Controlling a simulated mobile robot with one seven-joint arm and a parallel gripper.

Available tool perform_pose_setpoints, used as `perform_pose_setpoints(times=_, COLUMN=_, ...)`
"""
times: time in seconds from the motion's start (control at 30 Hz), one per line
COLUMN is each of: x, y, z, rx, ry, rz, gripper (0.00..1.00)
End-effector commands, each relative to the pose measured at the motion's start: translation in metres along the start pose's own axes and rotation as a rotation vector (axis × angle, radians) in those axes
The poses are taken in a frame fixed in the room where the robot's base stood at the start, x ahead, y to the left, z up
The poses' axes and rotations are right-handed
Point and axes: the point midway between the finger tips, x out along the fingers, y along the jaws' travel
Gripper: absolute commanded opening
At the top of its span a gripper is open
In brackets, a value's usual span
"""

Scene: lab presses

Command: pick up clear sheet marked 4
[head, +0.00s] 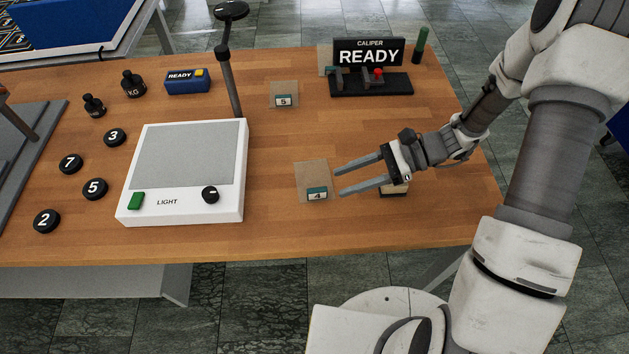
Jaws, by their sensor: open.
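The clear sheet marked 4 (311,172) lies flat on the wooden table, right of the white light box. It looks like a see-through square, with a teal and white tag (317,194) reading 4 at its lower edge. My gripper (338,182) reaches in from the right with its two fingers apart and nothing between them. In the picture the fingertips are at the sheet's right edge, near the tag. I cannot tell how high they are above it. A small pale block with a dark base (394,190) is partly hidden behind my gripper.
The light box (183,205) stands left of the sheet, with a post (229,80) behind it. Another clear sheet marked 5 (284,93) lies farther back. The caliper stand (370,82) is at the back right. Black numbered discs (94,188) lie at left.

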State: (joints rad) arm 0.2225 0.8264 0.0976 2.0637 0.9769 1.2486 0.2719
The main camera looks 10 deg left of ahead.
Motion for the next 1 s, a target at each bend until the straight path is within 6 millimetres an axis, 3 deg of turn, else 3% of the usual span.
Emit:
perform_pose_setpoints(times=0.1, x=0.016, y=0.0, z=0.0, rx=0.001, ry=0.0, rz=0.001, gripper=0.53)
perform_pose_setpoints(times=0.27, x=0.025, y=0.0, z=0.001, rx=0.0, ry=-0.001, rz=0.0, gripper=0.53)
perform_pose_setpoints(times=0.6, x=0.069, y=0.004, z=0.005, rx=0.0, ry=0.0, rz=0.002, gripper=0.53)
perform_pose_setpoints(times=0.9, x=0.073, y=0.003, z=0.005, rx=0.0, ry=0.0, rz=-0.001, gripper=0.53)
perform_pose_setpoints(times=1.0, x=0.073, y=0.003, z=0.005, rx=0.0, ry=0.001, rz=-0.001, gripper=0.34)
